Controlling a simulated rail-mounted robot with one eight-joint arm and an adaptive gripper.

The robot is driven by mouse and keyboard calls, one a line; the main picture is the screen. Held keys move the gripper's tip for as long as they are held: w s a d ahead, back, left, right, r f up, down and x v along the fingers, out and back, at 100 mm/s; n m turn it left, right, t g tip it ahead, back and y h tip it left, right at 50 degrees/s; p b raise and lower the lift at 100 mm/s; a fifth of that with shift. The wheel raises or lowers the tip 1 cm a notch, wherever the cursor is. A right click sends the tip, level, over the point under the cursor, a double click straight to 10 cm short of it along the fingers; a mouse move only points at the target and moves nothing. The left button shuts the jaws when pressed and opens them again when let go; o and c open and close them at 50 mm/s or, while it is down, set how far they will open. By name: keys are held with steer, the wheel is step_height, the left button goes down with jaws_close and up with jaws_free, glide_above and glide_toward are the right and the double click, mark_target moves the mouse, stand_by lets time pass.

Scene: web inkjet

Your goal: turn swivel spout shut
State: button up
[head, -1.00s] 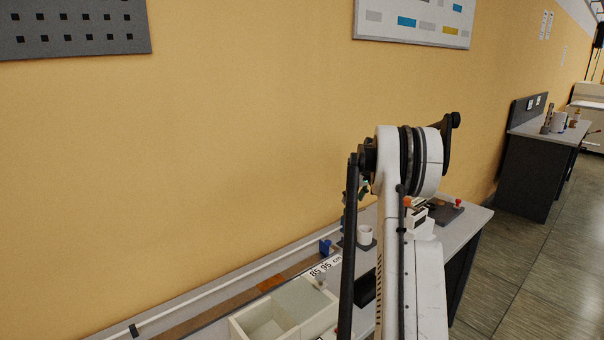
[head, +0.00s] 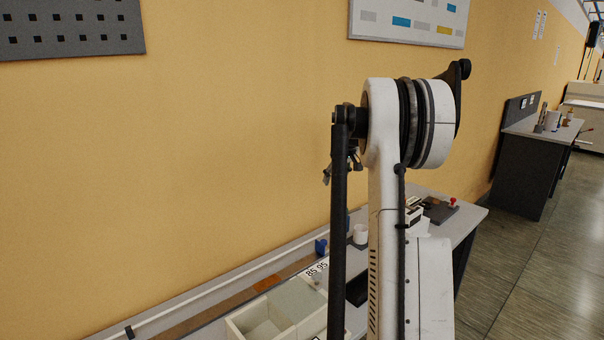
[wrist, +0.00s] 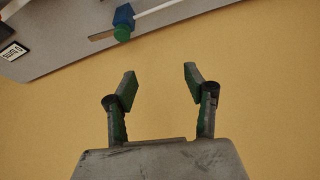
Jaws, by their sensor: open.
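My gripper (wrist: 160,82) is open and empty in the wrist view, with its two dark green-edged fingers apart against the yellow wall. In the head view only bits of my gripper (head: 329,171) show behind my arm, above the bench. A blue fitting (head: 321,247) sits at the end of a white pipe (head: 215,297) along the back of the bench. In the wrist view the blue fitting (wrist: 123,15) shows a round green end, beyond the fingertips and apart from them.
A pale divided bin (head: 255,328) stands at the front of the bench (head: 468,214). A white cup (head: 360,234) and a dark plate with a red knob (head: 452,201) are farther along. The wall is clear around my gripper.

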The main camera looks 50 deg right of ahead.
steer(key=w+a+r, duration=0.1)
steer(key=a+r, duration=0.1)
steer(key=a, duration=0.5)
steer(key=w+a+r, duration=0.1)
steer(key=a+r, duration=0.2)
steer(key=a, duration=0.5)
steer(key=shift+r+n, duration=0.3)
steer(key=shift+d, duration=0.1)
